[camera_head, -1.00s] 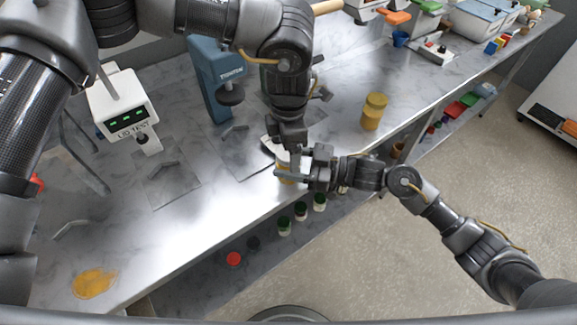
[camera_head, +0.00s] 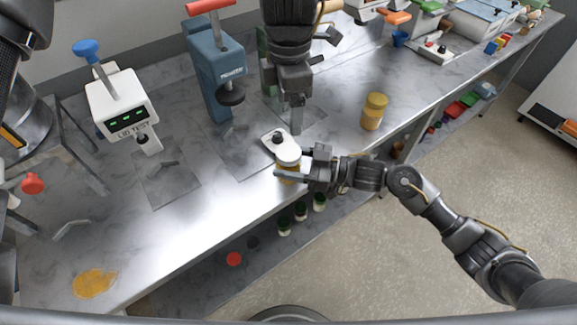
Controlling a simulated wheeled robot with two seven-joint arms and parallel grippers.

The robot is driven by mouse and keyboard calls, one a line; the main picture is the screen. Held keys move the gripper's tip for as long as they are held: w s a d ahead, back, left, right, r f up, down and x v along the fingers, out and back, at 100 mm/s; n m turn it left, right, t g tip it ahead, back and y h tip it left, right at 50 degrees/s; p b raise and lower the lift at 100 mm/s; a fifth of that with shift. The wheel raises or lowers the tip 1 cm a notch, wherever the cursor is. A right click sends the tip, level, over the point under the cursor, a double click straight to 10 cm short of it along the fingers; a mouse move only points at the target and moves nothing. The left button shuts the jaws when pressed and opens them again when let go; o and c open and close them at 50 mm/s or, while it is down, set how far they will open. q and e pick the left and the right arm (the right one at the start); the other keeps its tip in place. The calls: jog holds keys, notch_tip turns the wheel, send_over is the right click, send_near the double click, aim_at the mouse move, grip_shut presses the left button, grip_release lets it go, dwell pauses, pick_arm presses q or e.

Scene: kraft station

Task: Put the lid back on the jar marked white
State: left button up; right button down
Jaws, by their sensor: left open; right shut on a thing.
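A small jar (camera_head: 288,171) with a yellowish body stands near the front edge of the bench. Its top (camera_head: 288,154) is pale and round and looks like a white lid seated on it; I cannot read any marking. My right gripper (camera_head: 291,177) comes from the right and is shut on the jar's body. My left gripper (camera_head: 298,128) is open, pointing down, above and just behind the jar, apart from its top. A white plate with a black knob (camera_head: 275,141) lies just behind the jar and is partly hidden by it.
A yellow jar (camera_head: 373,112) stands to the right. A blue press (camera_head: 213,75) and a white tester with a green display (camera_head: 122,105) stand behind and left. Several dark-capped bottles (camera_head: 301,211) are on a lower shelf. The front left bench is mostly clear, with a yellow stain (camera_head: 94,283).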

jog(key=shift+f, duration=0.15)
jog(key=shift+c, duration=1.9)
grip_release()
jog(key=b+v, duration=0.2)
jog(key=v, duration=0.9)
jog(key=shift+b, duration=0.4)
jog(key=shift+a, duration=0.1)
